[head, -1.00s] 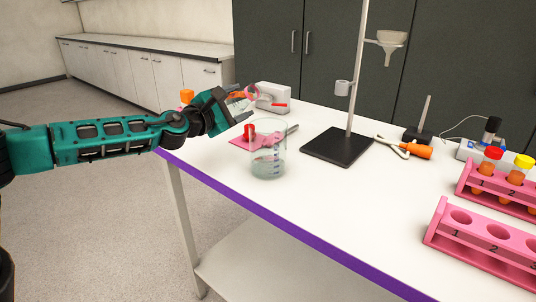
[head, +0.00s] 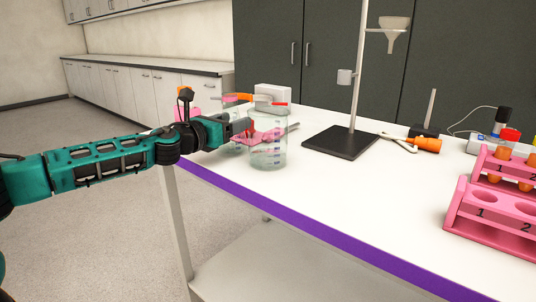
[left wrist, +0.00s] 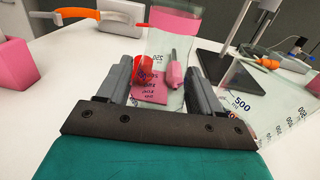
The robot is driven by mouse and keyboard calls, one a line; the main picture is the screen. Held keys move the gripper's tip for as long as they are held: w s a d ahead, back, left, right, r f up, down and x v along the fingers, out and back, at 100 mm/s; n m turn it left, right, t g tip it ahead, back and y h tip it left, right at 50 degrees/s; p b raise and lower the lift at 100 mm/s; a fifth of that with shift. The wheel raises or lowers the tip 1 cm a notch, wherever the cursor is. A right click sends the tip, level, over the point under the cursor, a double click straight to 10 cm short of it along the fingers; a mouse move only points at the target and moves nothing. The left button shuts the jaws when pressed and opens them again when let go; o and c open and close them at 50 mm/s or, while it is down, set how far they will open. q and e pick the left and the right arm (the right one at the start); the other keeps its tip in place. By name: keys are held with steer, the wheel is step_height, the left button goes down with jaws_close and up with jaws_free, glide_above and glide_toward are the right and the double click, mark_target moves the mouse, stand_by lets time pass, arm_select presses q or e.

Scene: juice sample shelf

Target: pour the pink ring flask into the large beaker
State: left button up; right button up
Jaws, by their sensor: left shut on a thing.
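The pink ring flask (left wrist: 172,24) is clear glass with a pink band, and it is between the fingers of my left gripper (left wrist: 165,88) in the left wrist view. My left gripper (head: 243,128) is shut on it, just left of the large beaker in the head view. The flask is mostly hidden in the head view, and I cannot tell its exact tilt or contents. The large beaker (head: 268,152) stands upright on the table near its front edge. It looks to hold some pale liquid low down. Its marked glass wall (left wrist: 285,115) shows at the right in the left wrist view.
A black stand base (head: 341,142) with a rod and a funnel (head: 394,32) is right of the beaker. Pink racks (head: 500,218) stand at the far right. A white box (head: 272,94) is behind. The front middle of the table (head: 370,205) is clear.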

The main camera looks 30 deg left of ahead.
arm_select(q)
steer(key=shift+s+r, duration=0.1)
steer(key=shift+r, duration=0.3)
steer(key=shift+a+r+p, duration=0.4)
steer(key=shift+a+r, duration=0.3)
steer(key=shift+a, duration=0.3)
steer(key=shift+a+r+p, duration=0.35)
steer(key=shift+a+r, duration=0.3)
steer(key=shift+a, duration=0.3)
